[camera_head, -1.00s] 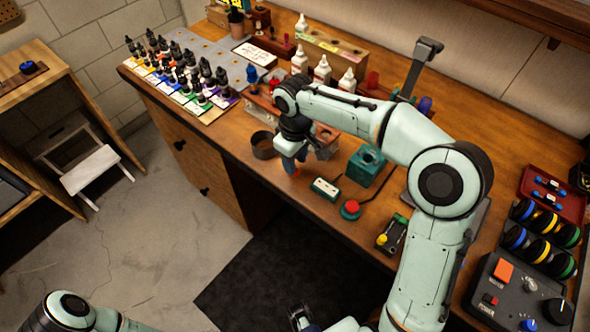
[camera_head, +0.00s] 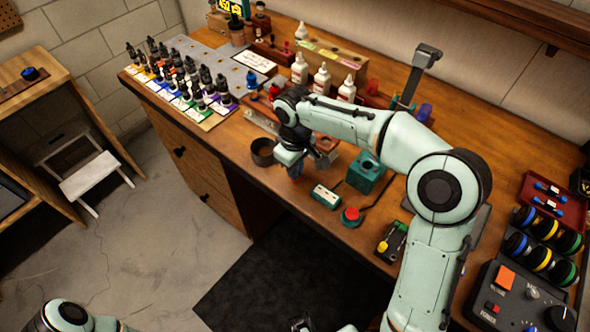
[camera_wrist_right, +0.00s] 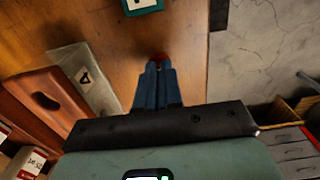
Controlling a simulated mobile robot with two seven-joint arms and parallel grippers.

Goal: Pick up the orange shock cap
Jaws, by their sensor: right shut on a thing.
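My right gripper (camera_head: 296,172) is shut at the front part of the wooden workbench, between the dark round cup and the small teal box. In the right wrist view its blue fingers (camera_wrist_right: 157,85) are together. A small red-orange piece, the orange shock cap (camera_wrist_right: 160,57), shows at their tips. The fingers hide most of the cap. In the head view the cap is only a speck of orange at the fingertips. A small dark part at the bottom edge of the head view may be my left gripper (camera_head: 300,323); its fingers cannot be made out.
A dark round cup (camera_head: 263,151) stands left of the right gripper. A teal block (camera_head: 365,172), a teal box (camera_head: 325,196) and a red button (camera_head: 351,215) are to its right. Dropper bottles (camera_head: 180,80) fill the left end. The bench's front edge is close.

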